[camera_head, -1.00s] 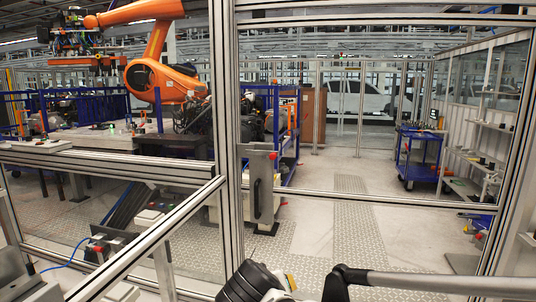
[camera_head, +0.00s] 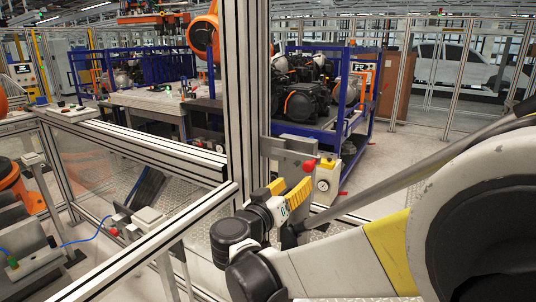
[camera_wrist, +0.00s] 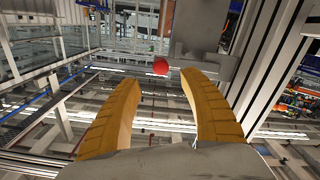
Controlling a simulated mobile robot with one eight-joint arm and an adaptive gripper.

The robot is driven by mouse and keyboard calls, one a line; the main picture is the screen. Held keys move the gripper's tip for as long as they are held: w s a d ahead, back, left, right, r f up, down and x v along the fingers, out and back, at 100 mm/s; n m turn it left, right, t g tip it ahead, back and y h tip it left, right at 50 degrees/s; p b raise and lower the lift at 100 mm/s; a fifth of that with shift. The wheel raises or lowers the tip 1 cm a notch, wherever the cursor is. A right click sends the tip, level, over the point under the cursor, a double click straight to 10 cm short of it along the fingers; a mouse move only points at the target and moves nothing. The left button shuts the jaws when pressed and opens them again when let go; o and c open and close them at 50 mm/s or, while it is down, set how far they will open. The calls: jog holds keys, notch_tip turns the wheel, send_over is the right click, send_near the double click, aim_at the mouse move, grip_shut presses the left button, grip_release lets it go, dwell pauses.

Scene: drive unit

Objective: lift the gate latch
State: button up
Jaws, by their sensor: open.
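The gate latch (camera_head: 290,152) is a grey metal block with a red knob (camera_head: 309,165) on the aluminium gate post, right of centre in the head view. In the wrist view the latch (camera_wrist: 205,68) is at the top, with its red knob (camera_wrist: 160,66) just beyond and between the fingertips. My gripper (camera_head: 292,186) has yellow fingers and is close below the latch. In the wrist view the gripper (camera_wrist: 160,77) is open with nothing between its fingers. I cannot tell if a finger touches the latch. The parts below the latch are hidden by my gripper and arm.
Aluminium fence posts (camera_head: 243,110) and rails stand around the gate. A blue rack (camera_head: 350,145) with dark drive units stands behind it. A workbench (camera_head: 150,102) and an orange robot arm (camera_head: 203,32) are at the back left. Some floor shows at the right.

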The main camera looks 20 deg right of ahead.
aim_at(307, 169)
jog(key=b+x, duration=0.1)
jog(key=x, duration=0.4)
jog(key=b+x, duration=0.1)
jog(key=x, duration=0.4)
jog(key=shift+w+d+r+b, duration=0.2)
jog(key=shift+w+r+b, duration=0.05)
jog(key=shift+b, duration=0.1)
jog(key=shift+c, duration=0.3)
grip_shut()
